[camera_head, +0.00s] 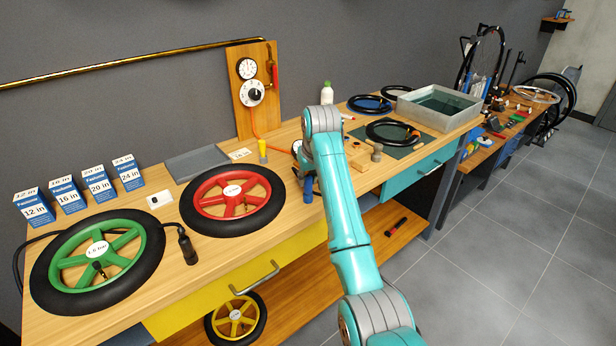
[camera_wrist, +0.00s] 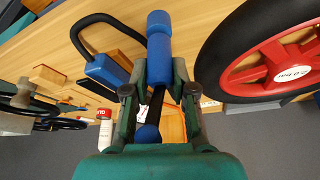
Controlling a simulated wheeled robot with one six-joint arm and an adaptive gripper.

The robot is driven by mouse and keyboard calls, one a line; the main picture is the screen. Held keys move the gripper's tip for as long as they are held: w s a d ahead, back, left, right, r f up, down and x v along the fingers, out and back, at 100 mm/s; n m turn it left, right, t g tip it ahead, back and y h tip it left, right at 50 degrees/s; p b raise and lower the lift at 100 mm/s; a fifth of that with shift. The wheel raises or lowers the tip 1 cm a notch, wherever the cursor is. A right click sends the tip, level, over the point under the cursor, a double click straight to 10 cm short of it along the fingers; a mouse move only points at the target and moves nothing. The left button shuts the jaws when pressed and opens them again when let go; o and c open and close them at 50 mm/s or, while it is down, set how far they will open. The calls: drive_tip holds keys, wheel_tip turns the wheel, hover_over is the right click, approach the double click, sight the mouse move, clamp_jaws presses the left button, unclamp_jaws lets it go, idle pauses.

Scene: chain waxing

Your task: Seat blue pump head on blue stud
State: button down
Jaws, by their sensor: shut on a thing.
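In the wrist view my gripper (camera_wrist: 160,75) is shut on a blue cylindrical piece, which I take as the blue pump head (camera_wrist: 158,48). The pump head sticks out past the fingertips above the wooden bench. A black curved hose runs from near it to a blue block (camera_wrist: 106,70) at its left. A blue ball (camera_wrist: 148,134) on a dark rod shows between the finger bases. In the head view the pump head (camera_head: 308,189) shows just left of my arm, near the bench's front edge, and the arm hides most of my gripper. I cannot pick out the blue stud for certain.
The red wheel (camera_head: 232,201) lies close by on the left, and also shows at right in the wrist view (camera_wrist: 275,68). The green wheel (camera_head: 97,262) and a black pump head (camera_head: 187,245) lie further left. Wooden blocks (camera_head: 357,153) stand to the right of my arm.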

drive_tip(key=shift+f, duration=0.45)
idle(0.5)
drive_tip(key=c, duration=0.9)
unclamp_jaws()
drive_tip(key=shift+o, duration=0.2)
drive_tip(key=shift+v, duration=3.7)
